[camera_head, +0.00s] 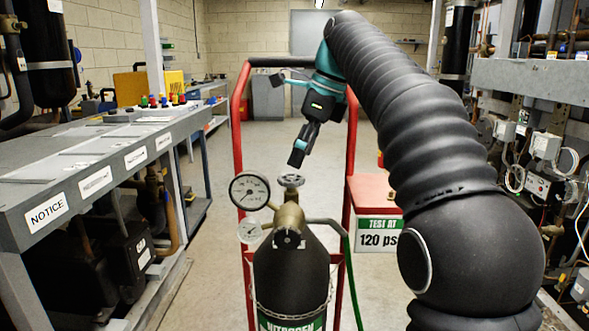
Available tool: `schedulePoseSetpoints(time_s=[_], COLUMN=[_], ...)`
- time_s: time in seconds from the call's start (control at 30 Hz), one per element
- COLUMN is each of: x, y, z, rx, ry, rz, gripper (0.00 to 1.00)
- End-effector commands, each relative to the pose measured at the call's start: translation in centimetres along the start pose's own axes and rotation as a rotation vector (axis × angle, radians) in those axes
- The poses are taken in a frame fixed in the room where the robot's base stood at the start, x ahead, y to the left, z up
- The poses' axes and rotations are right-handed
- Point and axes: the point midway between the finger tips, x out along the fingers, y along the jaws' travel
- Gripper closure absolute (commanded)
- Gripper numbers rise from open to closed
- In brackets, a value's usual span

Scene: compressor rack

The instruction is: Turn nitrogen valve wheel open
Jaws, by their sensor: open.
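The nitrogen valve wheel (291,180) is a small grey handwheel on top of the brass valve of the dark nitrogen cylinder (290,268). My gripper (297,158) is open and hangs tilted just above the wheel, its fingers pointing down and slightly left. A small gap shows between the fingertips and the wheel. The finger on the far side is partly hidden, and the picture does not show how wide the jaws are. A round pressure gauge (250,191) sits left of the valve, with a second smaller gauge (249,230) below it.
A red cart frame (238,135) stands around the cylinder, with a green hose (353,278) on its right. A red box (374,190) bears a "TEST AT 120 psi" sign (379,236). A grey compressor rack (95,180) lines the left; more equipment (545,150) stands right. The floor behind is clear.

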Motion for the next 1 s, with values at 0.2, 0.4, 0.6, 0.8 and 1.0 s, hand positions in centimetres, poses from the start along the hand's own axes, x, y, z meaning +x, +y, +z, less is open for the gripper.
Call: schedulePoseSetpoints(time_s=[0.2,0.4,0.6,0.8,1.0], x=[3.1,4.5,5.1,4.3,4.6], y=[0.1,0.2,0.3,0.5,0.6], z=[-0.1,0.0,-0.2,0.1,0.1], rx=[-0.001,0.083,0.263,0.444,0.618], ry=[0.002,0.0,0.0,0.0,0.0], rz=[0.002,-0.035,-0.1,-0.164,-0.228], gripper=[0.25,0.25,0.25,0.25,0.25])
